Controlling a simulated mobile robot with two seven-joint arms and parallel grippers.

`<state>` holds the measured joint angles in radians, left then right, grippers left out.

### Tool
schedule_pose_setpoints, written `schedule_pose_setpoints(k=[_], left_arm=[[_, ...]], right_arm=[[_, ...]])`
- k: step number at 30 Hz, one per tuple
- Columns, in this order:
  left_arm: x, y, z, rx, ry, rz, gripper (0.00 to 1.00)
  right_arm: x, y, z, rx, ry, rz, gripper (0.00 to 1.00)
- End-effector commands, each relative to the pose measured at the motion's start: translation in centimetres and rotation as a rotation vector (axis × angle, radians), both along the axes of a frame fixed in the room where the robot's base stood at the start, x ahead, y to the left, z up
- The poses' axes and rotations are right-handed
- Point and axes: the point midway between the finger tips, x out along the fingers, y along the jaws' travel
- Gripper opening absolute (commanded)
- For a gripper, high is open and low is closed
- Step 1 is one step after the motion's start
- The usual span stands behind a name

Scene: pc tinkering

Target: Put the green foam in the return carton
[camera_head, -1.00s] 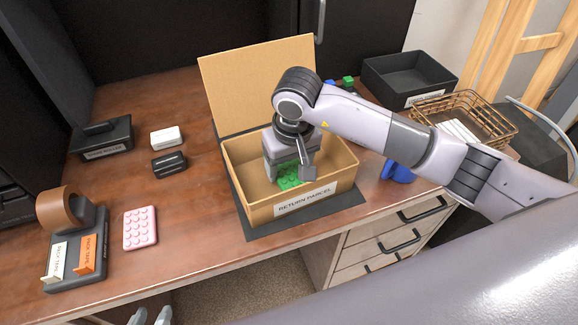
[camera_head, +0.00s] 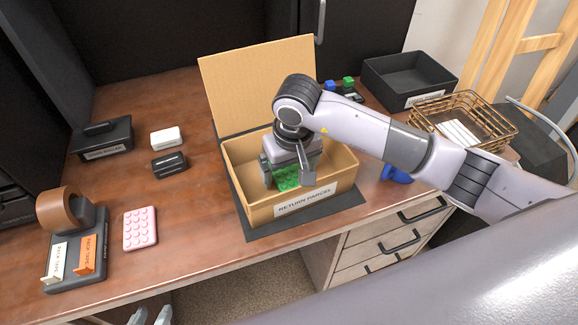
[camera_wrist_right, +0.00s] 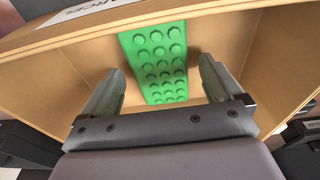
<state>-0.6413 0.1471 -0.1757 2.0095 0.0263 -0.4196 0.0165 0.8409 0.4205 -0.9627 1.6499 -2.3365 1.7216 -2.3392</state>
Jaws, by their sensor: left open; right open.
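The green foam (camera_head: 287,178) is a studded block inside the open return carton (camera_head: 250,212), which is labelled "RETURN PARCEL". My right gripper (camera_head: 288,182) reaches down into the carton over the foam, its fingers open. In the right wrist view the green foam (camera_wrist_right: 160,65) shows between the two spread fingers of the gripper (camera_wrist_right: 162,85), with a visible gap on the right side. Part of the foam is hidden by the gripper in the head view. My left gripper (camera_head: 150,317) is open at the bottom left edge, below the desk front, mostly out of frame.
The carton's raised flap (camera_head: 258,85) stands behind it, on a dark mat (camera_head: 347,198). A black tray (camera_head: 395,72) and wire basket (camera_head: 470,118) are at the right. A pink studded block (camera_head: 140,228) and tape dispenser (camera_head: 75,280) are at the left.

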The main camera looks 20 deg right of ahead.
Motion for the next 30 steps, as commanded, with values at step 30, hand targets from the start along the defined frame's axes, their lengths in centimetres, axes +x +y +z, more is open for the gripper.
schedule_pose_setpoints(k=[30], left_arm=[[0.0,0.1,-0.3,0.003,0.004,0.001,0.43]], right_arm=[[-1.7,-0.2,11.7,-0.001,-0.003,0.000,0.93]])
